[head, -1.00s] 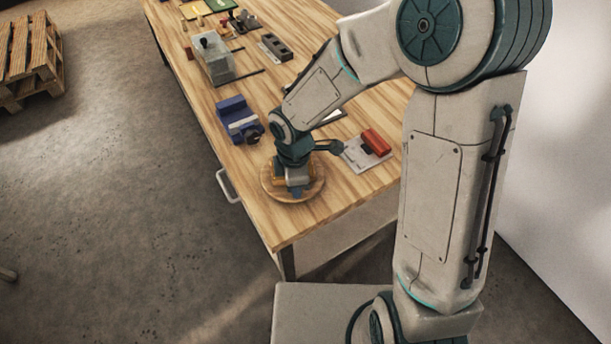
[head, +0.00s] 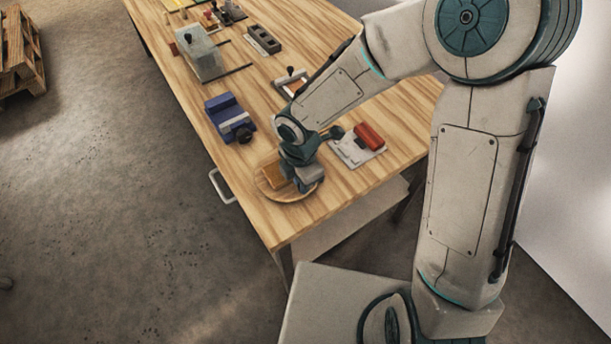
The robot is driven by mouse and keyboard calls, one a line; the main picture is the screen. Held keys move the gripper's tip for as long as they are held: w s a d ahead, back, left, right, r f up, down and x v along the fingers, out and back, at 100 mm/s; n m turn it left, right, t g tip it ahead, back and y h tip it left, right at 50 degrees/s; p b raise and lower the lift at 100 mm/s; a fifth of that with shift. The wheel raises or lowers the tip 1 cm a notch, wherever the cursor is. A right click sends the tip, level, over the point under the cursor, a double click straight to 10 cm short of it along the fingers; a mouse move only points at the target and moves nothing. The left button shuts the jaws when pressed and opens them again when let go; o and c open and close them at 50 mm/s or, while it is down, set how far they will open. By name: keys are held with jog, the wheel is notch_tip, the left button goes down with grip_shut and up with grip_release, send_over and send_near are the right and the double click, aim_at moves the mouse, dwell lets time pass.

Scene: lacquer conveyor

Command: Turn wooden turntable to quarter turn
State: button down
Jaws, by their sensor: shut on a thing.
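The wooden turntable (head: 268,190) is a round, light wood disc near the front left edge of the workbench in the head view. A brown-orange block (head: 274,178) stands on its left part. My gripper (head: 305,184) points down over the right part of the disc, beside the block. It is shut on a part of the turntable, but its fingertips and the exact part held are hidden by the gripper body.
A blue vise-like device (head: 228,116) stands behind the turntable. A white plate with a red block (head: 369,136) lies to the right. A grey box (head: 203,62) and several small items stand farther back. A drawer handle (head: 220,188) sticks out at the bench's left side.

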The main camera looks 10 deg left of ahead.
jog(key=shift+w, duration=0.1)
dwell(0.4)
jog(key=c, duration=1.6)
grip_release()
jog(key=shift+r, duration=0.1)
notch_tip(320, 180, up, 14)
jog(key=p, duration=0.1)
jog(key=shift+p, duration=0.4)
jog(key=shift+f, duration=0.2)
jog(key=s+d+r+m+t, duration=0.1)
jog(key=s+d+r+m, duration=0.1)
jog(key=d+m, duration=0.6)
jog(key=s+d+r+m+t, duration=0.1)
jog(key=d+r+m, duration=0.3)
jog(key=d+m, duration=0.5)
jog(key=s+d+r+m+t, duration=0.1)
jog(key=s+d+r+m, duration=0.2)
jog(key=d+m, duration=0.5)
jog(key=shift+d+r+m+t, duration=0.15)
jog(key=shift+d+m+t, duration=0.15)
jog(key=shift+m, duration=0.8)
